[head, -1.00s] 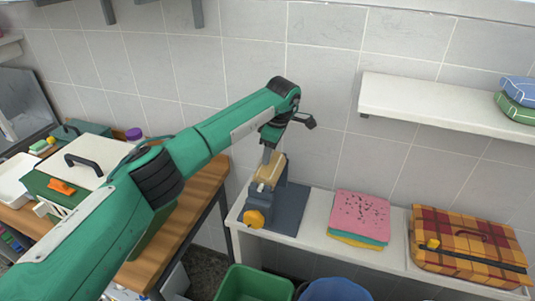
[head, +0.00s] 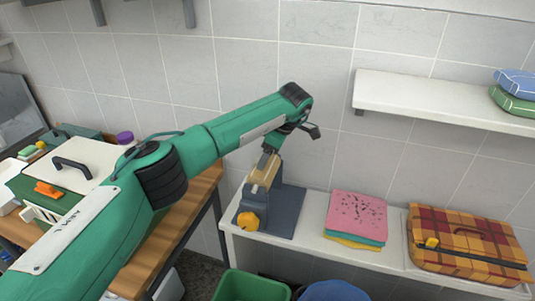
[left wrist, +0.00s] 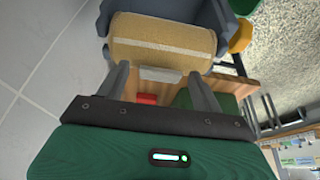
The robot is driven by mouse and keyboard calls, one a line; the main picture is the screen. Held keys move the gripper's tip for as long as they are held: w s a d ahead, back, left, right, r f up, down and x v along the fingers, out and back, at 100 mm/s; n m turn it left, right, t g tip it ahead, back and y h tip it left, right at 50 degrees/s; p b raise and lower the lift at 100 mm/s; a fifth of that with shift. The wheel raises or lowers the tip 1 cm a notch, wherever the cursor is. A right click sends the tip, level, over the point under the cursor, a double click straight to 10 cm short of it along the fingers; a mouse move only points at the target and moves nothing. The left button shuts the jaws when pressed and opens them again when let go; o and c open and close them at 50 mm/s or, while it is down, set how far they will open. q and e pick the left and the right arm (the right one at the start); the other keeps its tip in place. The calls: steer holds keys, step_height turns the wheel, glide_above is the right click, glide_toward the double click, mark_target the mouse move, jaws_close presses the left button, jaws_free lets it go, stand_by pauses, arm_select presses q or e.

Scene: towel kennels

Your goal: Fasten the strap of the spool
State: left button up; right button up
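The spool (head: 263,174) is a tan roll on a blue-grey stand (head: 283,212) with a yellow knob (head: 248,221), on the white bench against the wall. My left gripper (head: 268,160) is at the top of the roll, pointing down. In the left wrist view its two fingers (left wrist: 160,82) are apart, with their tips at the near edge of the roll (left wrist: 162,42). I cannot tell whether they touch it. A small pale piece (left wrist: 162,74) shows between the fingertips, below the roll; I cannot tell whether it is the strap. My right gripper is not in view.
Folded pink, teal and yellow towels (head: 357,216) and a plaid case (head: 468,249) lie right of the stand. A white shelf (head: 440,101) is above them. A green bin (head: 250,286) and a blue bin (head: 336,291) stand below. A green carrier (head: 75,180) sits left on the wooden table.

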arm_select(q)
steer(key=b+v, duration=0.2)
steer(key=v, duration=1.1)
steer(key=shift+d+r+b, duration=0.2)
steer(key=shift+r+b, duration=0.15)
steer(key=shift+b, duration=0.05)
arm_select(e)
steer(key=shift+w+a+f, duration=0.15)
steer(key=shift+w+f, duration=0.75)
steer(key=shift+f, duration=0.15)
arm_select(q)
steer(key=shift+s, duration=0.1)
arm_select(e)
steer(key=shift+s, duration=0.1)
